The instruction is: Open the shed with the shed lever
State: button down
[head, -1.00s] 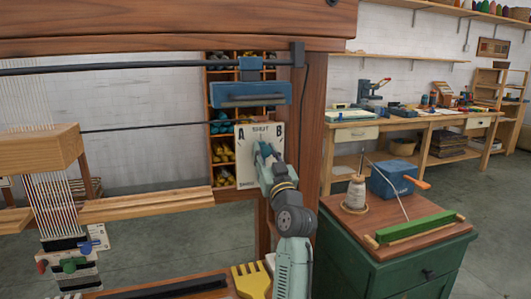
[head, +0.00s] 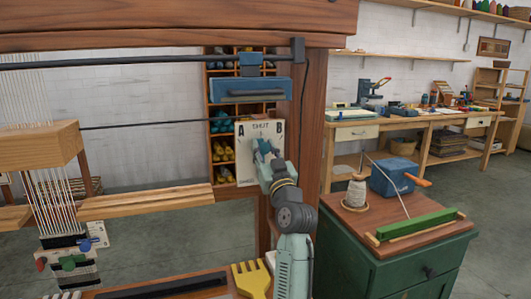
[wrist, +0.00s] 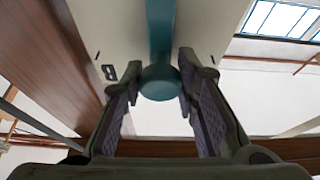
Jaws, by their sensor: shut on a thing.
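The shed lever's pale plate (head: 246,163), marked A, SHUT and B, is fixed near the loom's right post. My gripper (head: 263,150) is in front of it, hiding most of the lever. In the wrist view, the teal lever (wrist: 160,30) with its round knob (wrist: 160,83) lies between the two fingers of my gripper (wrist: 160,95), which are shut on it. The plate also shows in the wrist view (wrist: 115,30), with the letter B. The wooden heddle block (head: 40,147) with the warp threads (head: 40,95) is at the left.
The loom's right post (head: 311,110) stands close beside my arm. A yellow comb-like tool (head: 250,280) lies below. A green cabinet (head: 395,265) at the right carries a thread cone (head: 356,190), a blue box (head: 390,178) and a green bar (head: 415,226). Open floor lies beyond.

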jog(key=a+n+y+b, duration=0.1)
jog(key=n+b, duration=0.1)
jog(key=b, duration=0.1)
jog(key=s+a+f+n+g+y+b, duration=0.1)
jog(key=n+b, duration=0.2)
jog(key=a+n+g+y+b, duration=0.1)
jog(key=a+n+b, duration=0.1)
jog(key=b, duration=0.1)
jog(key=shift+s+f+n+y, duration=0.2)
jog(key=shift+n+y, duration=0.1)
jog(key=shift+n, duration=0.1)
jog(key=shift+a, duration=0.1)
jog(key=c, duration=1.2)
grip_release()
jog(key=shift+s, duration=0.1)
jog(key=v, duration=1.2)
jog(key=shift+r, duration=0.1)
